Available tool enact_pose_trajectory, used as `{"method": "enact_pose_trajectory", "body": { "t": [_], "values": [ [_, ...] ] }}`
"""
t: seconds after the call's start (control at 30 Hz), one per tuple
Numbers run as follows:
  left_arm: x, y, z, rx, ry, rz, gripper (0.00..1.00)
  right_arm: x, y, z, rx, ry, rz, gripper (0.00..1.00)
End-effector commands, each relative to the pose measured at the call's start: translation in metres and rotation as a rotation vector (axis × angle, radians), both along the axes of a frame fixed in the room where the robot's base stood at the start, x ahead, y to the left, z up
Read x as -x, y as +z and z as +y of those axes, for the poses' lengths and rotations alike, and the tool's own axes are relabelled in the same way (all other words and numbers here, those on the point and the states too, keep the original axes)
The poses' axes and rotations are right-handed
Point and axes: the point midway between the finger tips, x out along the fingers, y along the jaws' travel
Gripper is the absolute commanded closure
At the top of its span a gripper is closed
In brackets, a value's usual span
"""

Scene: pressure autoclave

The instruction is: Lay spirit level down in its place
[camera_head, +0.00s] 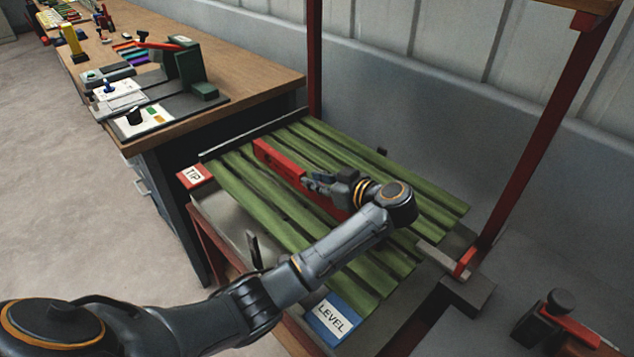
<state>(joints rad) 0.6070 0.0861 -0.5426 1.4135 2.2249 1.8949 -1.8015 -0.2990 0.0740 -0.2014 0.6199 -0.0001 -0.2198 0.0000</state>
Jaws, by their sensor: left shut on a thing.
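The red spirit level (277,160) is a long bar over the green slatted surface (250,200). My left gripper (312,182) is shut on it near its middle, and the gripper and wrist hide part of it. I cannot tell whether the level touches the slats or is held just above them. A red plate labelled TIP (192,175) sits at the far left corner. My right gripper is not in view.
A wooden workbench (240,75) with tools and a dark green device (187,68) stands at the back left. Red posts (540,135) rise at the right and back of the slatted rack. A dark block with a red part (560,322) is at the lower right.

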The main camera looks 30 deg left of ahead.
Motion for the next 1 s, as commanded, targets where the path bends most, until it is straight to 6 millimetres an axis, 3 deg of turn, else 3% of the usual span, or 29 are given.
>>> {"method": "enact_pose_trajectory", "body": {
  "t": [0.03,0.07,0.17,0.57,1.0],
  "values": [
    [0.000,0.000,0.000,0.000,-0.001,-0.001,1.00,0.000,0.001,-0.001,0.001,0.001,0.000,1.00],
    [0.000,-0.002,0.000,0.001,0.000,0.001,0.76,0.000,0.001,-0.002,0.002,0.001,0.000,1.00],
    [0.000,-0.002,0.000,0.001,0.000,0.001,0.57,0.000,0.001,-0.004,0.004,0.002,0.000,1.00],
    [0.001,0.002,-0.005,0.002,-0.001,0.001,0.57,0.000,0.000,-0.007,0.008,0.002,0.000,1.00],
    [0.026,0.031,-0.083,0.005,-0.003,0.001,0.57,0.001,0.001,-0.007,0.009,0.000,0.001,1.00]
  ]
}}
